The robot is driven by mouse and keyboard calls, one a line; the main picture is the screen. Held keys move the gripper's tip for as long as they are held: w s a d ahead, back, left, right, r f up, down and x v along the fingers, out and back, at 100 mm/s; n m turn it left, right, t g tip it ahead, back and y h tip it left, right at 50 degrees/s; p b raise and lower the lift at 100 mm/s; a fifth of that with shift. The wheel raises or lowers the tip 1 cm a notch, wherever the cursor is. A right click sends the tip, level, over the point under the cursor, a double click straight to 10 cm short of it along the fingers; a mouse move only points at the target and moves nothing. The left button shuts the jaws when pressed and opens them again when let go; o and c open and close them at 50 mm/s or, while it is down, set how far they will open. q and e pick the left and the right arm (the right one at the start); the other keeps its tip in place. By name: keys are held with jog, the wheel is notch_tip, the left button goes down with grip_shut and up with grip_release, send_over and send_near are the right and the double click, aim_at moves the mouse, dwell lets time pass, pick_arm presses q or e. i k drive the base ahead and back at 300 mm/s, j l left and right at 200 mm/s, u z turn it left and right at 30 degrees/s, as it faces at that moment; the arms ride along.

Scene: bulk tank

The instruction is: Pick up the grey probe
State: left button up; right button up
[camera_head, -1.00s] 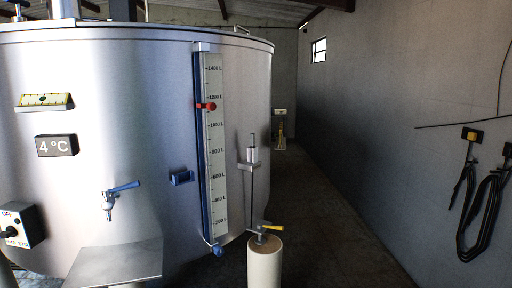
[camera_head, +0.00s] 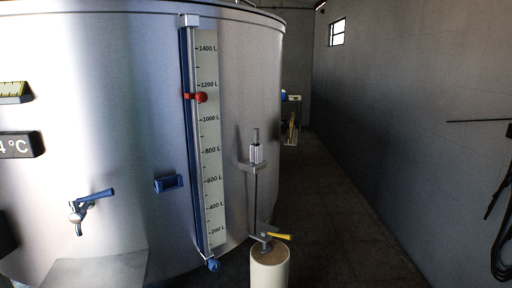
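The grey probe (camera_head: 256,153) stands upright in a small bracket (camera_head: 253,167) on the right side of the steel tank (camera_head: 110,110). It has a ribbed grey handle at the top and a thin dark rod hanging below the bracket. The rod's lower end comes down near a cream post (camera_head: 269,268) and is hard to make out there. Neither of my grippers shows in the head view.
A level gauge (camera_head: 208,150) with a red marker runs down the tank left of the probe. A blue-handled tap (camera_head: 88,205) juts out at left above a steel shelf (camera_head: 95,270). A yellow-handled valve (camera_head: 274,237) sits on the post.

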aim_at(256, 131)
jog(key=i+l+u, duration=0.5)
jog(key=l, duration=0.15)
jog(key=i+l+u, duration=0.25)
jog(key=l, duration=0.15)
